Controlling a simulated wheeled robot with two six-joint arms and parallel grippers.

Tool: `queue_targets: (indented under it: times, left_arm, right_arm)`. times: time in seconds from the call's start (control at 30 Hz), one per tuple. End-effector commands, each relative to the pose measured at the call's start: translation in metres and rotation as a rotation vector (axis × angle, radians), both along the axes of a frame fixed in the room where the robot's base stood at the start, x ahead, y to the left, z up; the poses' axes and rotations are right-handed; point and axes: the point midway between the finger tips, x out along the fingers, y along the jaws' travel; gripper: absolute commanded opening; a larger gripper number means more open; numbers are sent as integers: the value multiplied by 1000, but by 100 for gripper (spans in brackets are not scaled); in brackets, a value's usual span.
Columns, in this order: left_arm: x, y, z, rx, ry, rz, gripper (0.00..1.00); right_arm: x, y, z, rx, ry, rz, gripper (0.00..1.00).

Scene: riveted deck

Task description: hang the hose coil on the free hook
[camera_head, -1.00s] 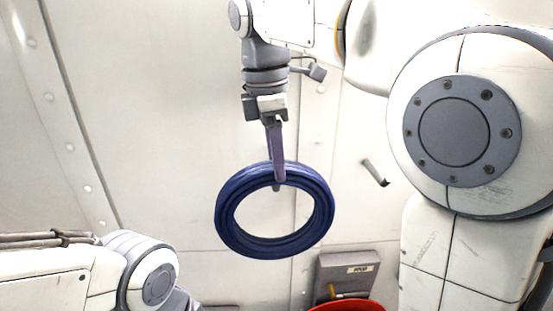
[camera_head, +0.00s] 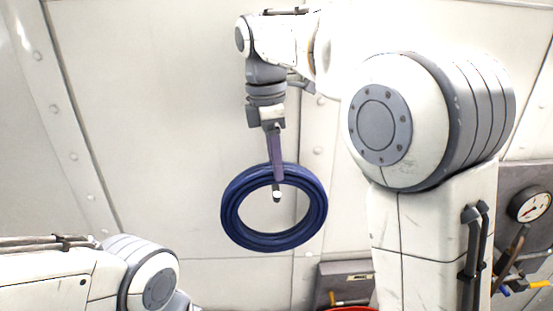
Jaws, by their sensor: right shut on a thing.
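The hose coil (camera_head: 232,222) is a dark blue ring in the middle of the head view, its open face towards me. My right gripper (camera_head: 277,172) points down from above and is shut on the top of the coil, holding it up in front of the pale wall. A small light tip (camera_head: 277,196) shows just inside the ring under the fingers; I cannot tell whether it is a fingertip or a hook end. No free hook shows clearly; my right arm covers the wall on the right. My left arm is at the lower left, its gripper out of view.
A grey box (camera_head: 345,270) with a label is on the wall at the lower middle, above a red rim (camera_head: 352,308). A round gauge (camera_head: 530,205) on a grey panel with tools is at the right edge. The wall left of the coil is bare.

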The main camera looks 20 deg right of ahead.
Motion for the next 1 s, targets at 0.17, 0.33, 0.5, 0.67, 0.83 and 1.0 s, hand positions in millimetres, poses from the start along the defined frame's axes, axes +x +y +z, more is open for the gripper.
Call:
queue_targets:
  times: [0.17, 0.33, 0.5, 0.67, 0.83, 1.0]
  left_arm:
    - [0, 0, -1, 0, 0, 0, 50]
    - [0, 0, -4, 0, 0, 0, 50]
    - [0, 0, -5, 0, 0, -1, 50]
    - [0, 0, -5, 0, 0, -1, 50]
    - [0, 0, -5, 0, 0, -1, 50]
    - [0, 0, -5, 0, 0, -1, 50]
  right_arm:
    - [6, -1, -8, 0, -2, -1, 0]
    - [8, -2, -16, 0, -3, -1, 0]
    - [9, -2, -20, 1, -3, -1, 0]
    - [9, -2, -21, 0, -3, -1, 0]
    - [10, -2, -21, 0, -3, -1, 0]
    - [9, -2, -21, 0, -3, -1, 0]
